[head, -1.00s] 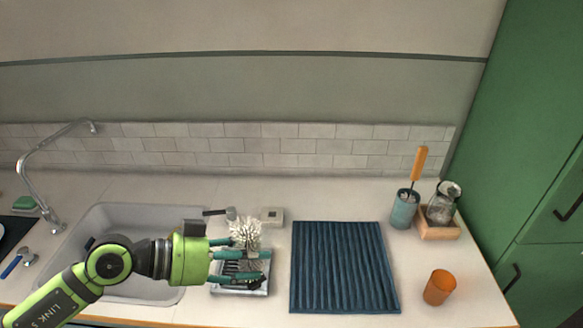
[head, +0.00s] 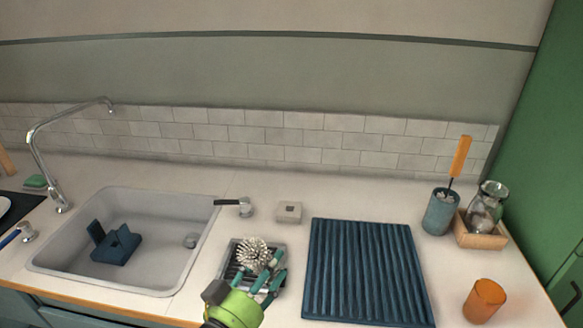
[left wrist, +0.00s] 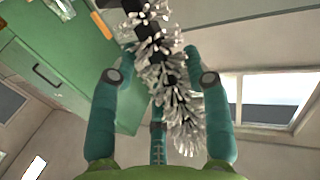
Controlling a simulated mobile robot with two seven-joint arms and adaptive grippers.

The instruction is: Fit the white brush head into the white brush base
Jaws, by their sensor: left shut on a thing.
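The white brush head (head: 253,253), a tuft of pale bristles, shows over the grey slotted tray in the head view. My left gripper (head: 268,274) has its teal fingers shut on it. In the left wrist view the brush head (left wrist: 168,75) fills the space between the fingers, white bristles around a dark core; its far end runs out of the top of the picture. The white brush base (head: 289,212) is a small pale block with a dark square mark on top, on the counter behind the tray, apart from the gripper. My right gripper is not in view.
The grey tray (head: 231,262) lies below the brush head. The sink (head: 60,265) is to its left, holding a dark blue object (head: 117,246). A blue ribbed mat (head: 366,270) lies right. A dark-handled grey item (head: 245,208) lies left of the base. An orange cup (head: 484,300) stands far right.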

